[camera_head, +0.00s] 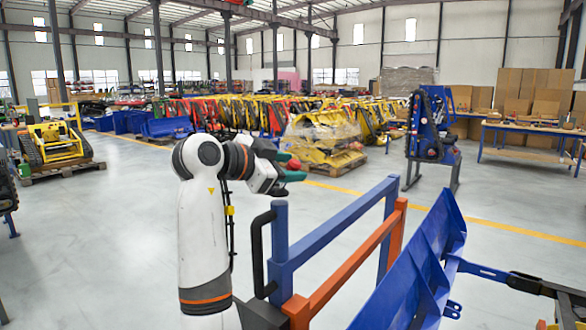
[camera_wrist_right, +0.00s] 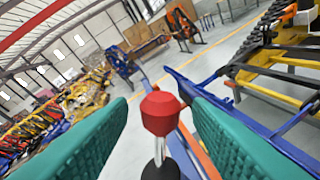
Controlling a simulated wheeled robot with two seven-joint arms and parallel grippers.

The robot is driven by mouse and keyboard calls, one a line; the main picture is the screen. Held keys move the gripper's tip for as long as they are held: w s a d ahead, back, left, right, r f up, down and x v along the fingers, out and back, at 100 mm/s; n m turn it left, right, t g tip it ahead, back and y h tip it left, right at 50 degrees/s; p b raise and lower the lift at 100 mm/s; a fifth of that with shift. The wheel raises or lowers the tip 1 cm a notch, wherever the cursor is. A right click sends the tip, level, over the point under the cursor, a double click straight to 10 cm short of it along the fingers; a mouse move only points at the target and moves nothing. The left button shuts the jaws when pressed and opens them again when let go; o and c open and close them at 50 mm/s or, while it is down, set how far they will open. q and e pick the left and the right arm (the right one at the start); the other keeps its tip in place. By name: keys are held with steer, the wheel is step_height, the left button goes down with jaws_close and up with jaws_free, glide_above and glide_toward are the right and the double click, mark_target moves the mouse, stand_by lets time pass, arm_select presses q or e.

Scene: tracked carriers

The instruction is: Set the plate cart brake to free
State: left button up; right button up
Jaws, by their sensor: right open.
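My right gripper (camera_head: 294,169) reaches over the cart's near end in the head view. In the right wrist view its two teal fingers (camera_wrist_right: 161,107) stand wide apart. Red also shows at the fingers in the head view, partly hidden by the gripper. The plate cart's blue rail (camera_head: 335,228) and orange rail (camera_head: 350,263) run to the right, beside a tilted blue plate (camera_head: 420,275). The stalk's lower end and any brake marking cannot be made out. My left gripper is out of view.
A blue machine on a stand (camera_head: 432,130) and a workbench (camera_head: 530,130) are beyond the cart. A yellow tracked machine (camera_head: 58,145) sits on a pallet at left. Wrapped yellow parts (camera_head: 325,140) lie behind the gripper. Grey floor (camera_head: 110,235) at left is clear.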

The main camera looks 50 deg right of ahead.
steer(key=v, duration=1)
steer(key=shift+b, duration=0.4)
steer(key=shift+w+a, duration=0.1)
